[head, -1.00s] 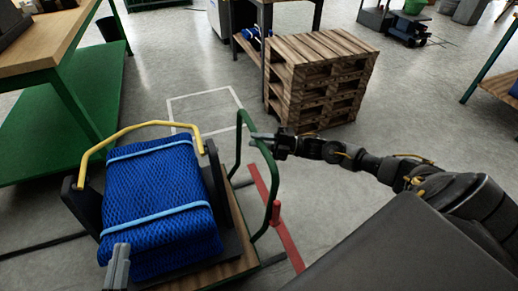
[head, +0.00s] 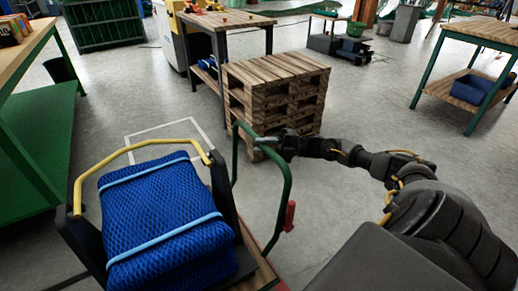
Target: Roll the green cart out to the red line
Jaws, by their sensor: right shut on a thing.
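The green cart's tube handle (head: 285,190) stands upright right of centre, with a red grip (head: 290,215) on its right post. Its wooden deck (head: 262,275) shows at the bottom edge; the rest is hidden or cut off. My right gripper (head: 262,142) is shut on the top of the green handle. My left gripper is out of view. A sliver of red at the bottom edge by the deck may be the red line; I cannot tell.
A pallet stack (head: 275,95) stands just beyond the handle. A white floor outline (head: 195,125) lies behind the bundle. A green-framed bench (head: 25,130) is at left, another table (head: 480,40) at far right. Grey floor is open between pallets and right table.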

